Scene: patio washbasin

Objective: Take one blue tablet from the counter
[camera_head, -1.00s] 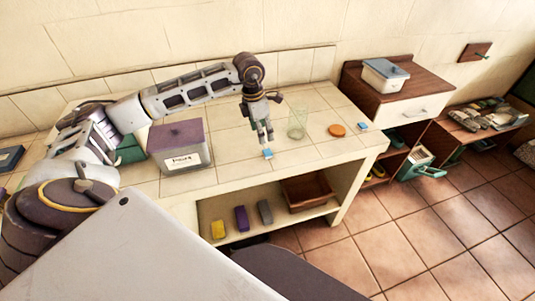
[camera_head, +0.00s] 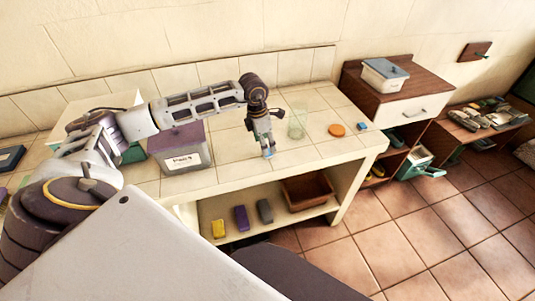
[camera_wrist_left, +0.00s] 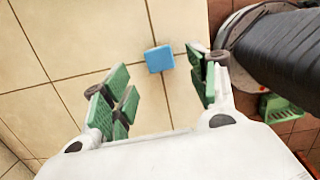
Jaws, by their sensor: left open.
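A small blue tablet (camera_head: 269,154) lies on the tiled counter (camera_head: 310,152) near its front edge, partly hidden by my left gripper (camera_head: 266,148). In the left wrist view the tablet (camera_wrist_left: 159,58) shows as a flat blue square between the green-padded fingers, closer to the right one. My left gripper (camera_wrist_left: 157,80) is open, pointing down over the tablet, with nothing held. A second blue tablet (camera_head: 362,126) lies at the counter's right end. My right gripper is not in view.
A clear glass (camera_head: 297,125) stands just right of my left gripper, with an orange disc (camera_head: 337,130) farther right. A purple-lidded box (camera_head: 180,148) stands to the left. The shelf below holds a brown basket (camera_head: 307,190) and several coloured blocks.

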